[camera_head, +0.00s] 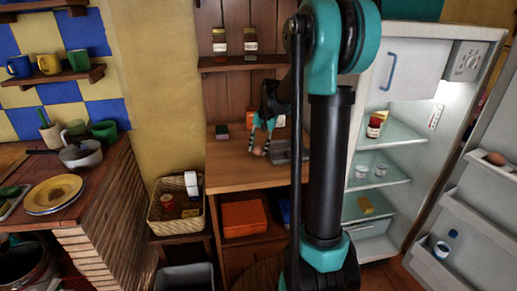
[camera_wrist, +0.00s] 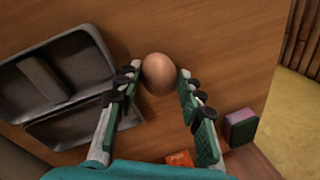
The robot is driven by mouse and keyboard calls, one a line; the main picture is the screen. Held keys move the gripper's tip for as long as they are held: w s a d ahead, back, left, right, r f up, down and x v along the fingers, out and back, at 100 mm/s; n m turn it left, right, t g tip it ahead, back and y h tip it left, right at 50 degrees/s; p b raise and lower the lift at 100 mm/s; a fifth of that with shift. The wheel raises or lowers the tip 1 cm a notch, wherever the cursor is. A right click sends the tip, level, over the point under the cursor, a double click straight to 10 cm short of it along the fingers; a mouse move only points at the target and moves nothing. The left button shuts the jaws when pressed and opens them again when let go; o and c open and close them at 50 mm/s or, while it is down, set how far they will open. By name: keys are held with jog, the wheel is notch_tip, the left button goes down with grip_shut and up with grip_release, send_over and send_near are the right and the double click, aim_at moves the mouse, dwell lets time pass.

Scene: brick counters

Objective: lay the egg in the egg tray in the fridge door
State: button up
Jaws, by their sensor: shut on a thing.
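A brown egg (camera_wrist: 159,74) sits between the fingertips of my gripper (camera_wrist: 158,80) in the wrist view, with a finger on each side of it. My gripper (camera_head: 261,144) is shut on the egg, low over the wooden counter in the head view; whether the egg touches the wood is unclear. The fridge (camera_head: 378,110) stands open at the right. Its open door (camera_head: 462,215) has an upper shelf (camera_head: 488,170) with another brown egg (camera_head: 495,158) on it. The egg tray's hollows cannot be made out from here.
A grey divided tray (camera_wrist: 62,82) lies left of the egg in the wrist view. A purple and green block (camera_wrist: 240,127) lies at the right. The fridge shelves hold a jar (camera_head: 375,126), small cups and a yellow item. A bottle (camera_head: 443,244) stands in the lower door shelf.

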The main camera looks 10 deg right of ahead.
jog(key=shift+f, duration=0.3)
jog(key=o, duration=0.5)
jog(key=shift+f, duration=0.1)
